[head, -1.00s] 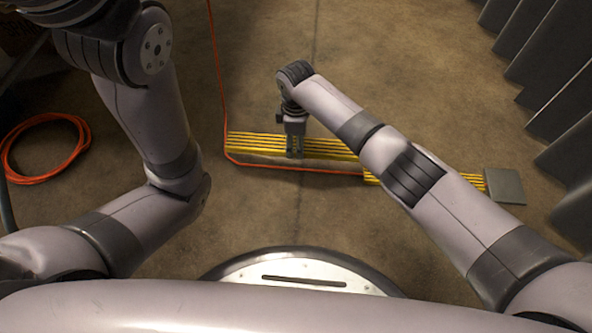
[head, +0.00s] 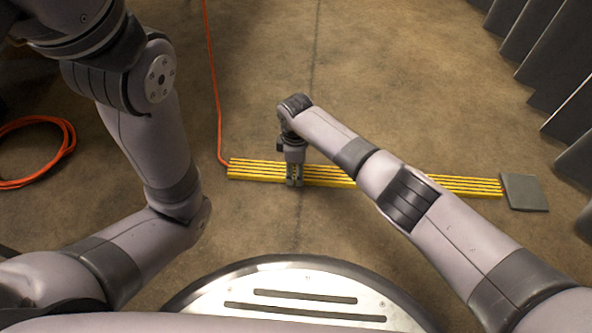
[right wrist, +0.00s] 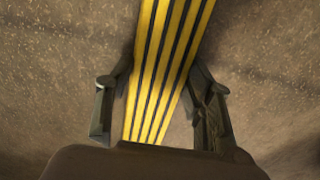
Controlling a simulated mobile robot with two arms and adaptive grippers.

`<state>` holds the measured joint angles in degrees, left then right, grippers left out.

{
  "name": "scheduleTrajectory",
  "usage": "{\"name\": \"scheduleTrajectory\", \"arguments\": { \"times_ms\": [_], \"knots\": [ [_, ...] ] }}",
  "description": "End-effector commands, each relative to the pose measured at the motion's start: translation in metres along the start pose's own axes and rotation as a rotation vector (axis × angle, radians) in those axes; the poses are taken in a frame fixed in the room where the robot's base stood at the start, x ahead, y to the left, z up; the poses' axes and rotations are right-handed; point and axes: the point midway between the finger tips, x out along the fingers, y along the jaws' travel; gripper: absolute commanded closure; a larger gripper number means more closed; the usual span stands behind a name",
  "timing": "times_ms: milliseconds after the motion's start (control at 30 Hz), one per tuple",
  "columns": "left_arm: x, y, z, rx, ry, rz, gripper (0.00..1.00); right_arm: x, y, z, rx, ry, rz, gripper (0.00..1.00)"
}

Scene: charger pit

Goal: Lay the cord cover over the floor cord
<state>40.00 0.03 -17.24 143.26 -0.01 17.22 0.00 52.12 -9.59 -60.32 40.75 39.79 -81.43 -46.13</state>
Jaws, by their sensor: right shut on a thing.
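The yellow-and-black striped cord cover (head: 335,175) lies in a nearly straight line across the floor in the head view. The orange floor cord (head: 215,90) runs down from the top and meets the cover's left end; beyond that point the cord is hidden. My right gripper (head: 294,182) is shut on the cover's left section, close to the floor. In the right wrist view the cover (right wrist: 165,75) passes between the two fingers (right wrist: 160,108). My right forearm hides part of the cover. My left arm shows at left, but its gripper is out of view.
A flat grey plate (head: 525,192) sits at the cover's right end. A coil of orange cord (head: 35,150) lies at far left. Dark grey panels (head: 545,70) stand along the right side. The floor behind the cover is mostly clear.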

Motion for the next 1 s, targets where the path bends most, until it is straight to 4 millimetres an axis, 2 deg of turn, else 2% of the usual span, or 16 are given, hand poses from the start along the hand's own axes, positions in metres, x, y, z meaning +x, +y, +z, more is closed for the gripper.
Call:
{"name": "scheduleTrajectory", "arguments": {
  "times_ms": [233, 267, 300, 533, 867, 1000],
  "knots": [
    [0.0012, -0.0002, 0.0004, 0.000, 0.000, 0.000, 0.31, 0.0008, 0.0001, -0.0007, 0.000, 0.001, 0.000, 1.00],
    [0.0011, -0.0002, 0.0004, 0.000, 0.000, 0.000, 0.31, 0.0015, -0.0003, 0.0001, 0.001, 0.000, -0.001, 0.50],
    [0.0011, -0.0003, 0.0004, 0.000, 0.000, 0.000, 0.31, 0.0014, -0.0003, 0.0001, 0.001, 0.000, -0.001, 0.47],
    [0.0014, -0.0003, 0.0002, 0.001, 0.001, 0.001, 0.31, 0.0014, -0.0002, 0.0002, 0.001, 0.000, -0.001, 0.32],
    [0.0016, -0.0004, 0.0002, 0.001, 0.001, 0.001, 0.31, 0.0006, -0.0001, 0.0003, 0.000, 0.000, -0.001, 0.31],
    [0.0071, -0.0015, 0.0022, 0.001, 0.001, 0.000, 0.31, -0.0075, 0.0000, 0.0002, 0.000, 0.000, 0.000, 0.31]
  ]
}}
